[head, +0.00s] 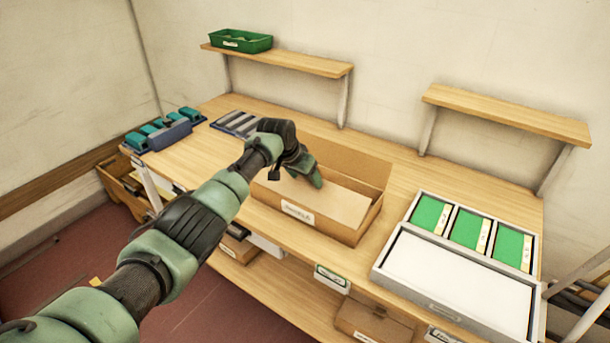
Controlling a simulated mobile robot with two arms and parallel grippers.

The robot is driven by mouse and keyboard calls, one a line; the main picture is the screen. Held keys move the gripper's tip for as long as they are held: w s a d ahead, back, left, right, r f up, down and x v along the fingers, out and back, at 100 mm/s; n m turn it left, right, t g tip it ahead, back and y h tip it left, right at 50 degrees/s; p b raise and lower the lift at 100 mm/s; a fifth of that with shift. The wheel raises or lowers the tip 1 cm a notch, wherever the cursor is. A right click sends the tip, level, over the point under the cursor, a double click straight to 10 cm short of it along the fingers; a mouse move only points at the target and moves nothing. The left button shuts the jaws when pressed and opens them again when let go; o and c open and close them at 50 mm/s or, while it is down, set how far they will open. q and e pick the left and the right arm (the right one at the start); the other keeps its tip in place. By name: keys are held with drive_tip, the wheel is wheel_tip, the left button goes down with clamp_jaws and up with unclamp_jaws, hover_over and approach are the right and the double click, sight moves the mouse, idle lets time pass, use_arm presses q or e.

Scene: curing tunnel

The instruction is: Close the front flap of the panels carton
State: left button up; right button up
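The panels carton (348,235) is a long brown cardboard box on the wooden workbench, with a white label on its front wall. Its back side stands higher than its front. A pale flat board surface lies across it behind the front edge; I cannot tell whether this is the front flap or the contents. My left gripper (312,178) is over the left part of the carton, fingertips pointing down at or just above the pale surface. The arm hides the carton's left end. Whether the fingers are open or shut is unclear. My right gripper is not in view.
A grey tray (388,262) with green panels and a white area sits to the right. A blue rack (165,135) with teal parts and a striped mat (232,122) are at the left. Wall shelves (505,112) hang behind; one holds a green bin (240,42). Boxes sit below the bench.

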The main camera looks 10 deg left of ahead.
use_arm(q)
drive_tip(key=shift+r, duration=0.2)
drive_tip(key=shift+v, duration=0.8)
drive_tip(key=shift+b+v, duration=0.45)
drive_tip(key=shift+v, duration=2.5)
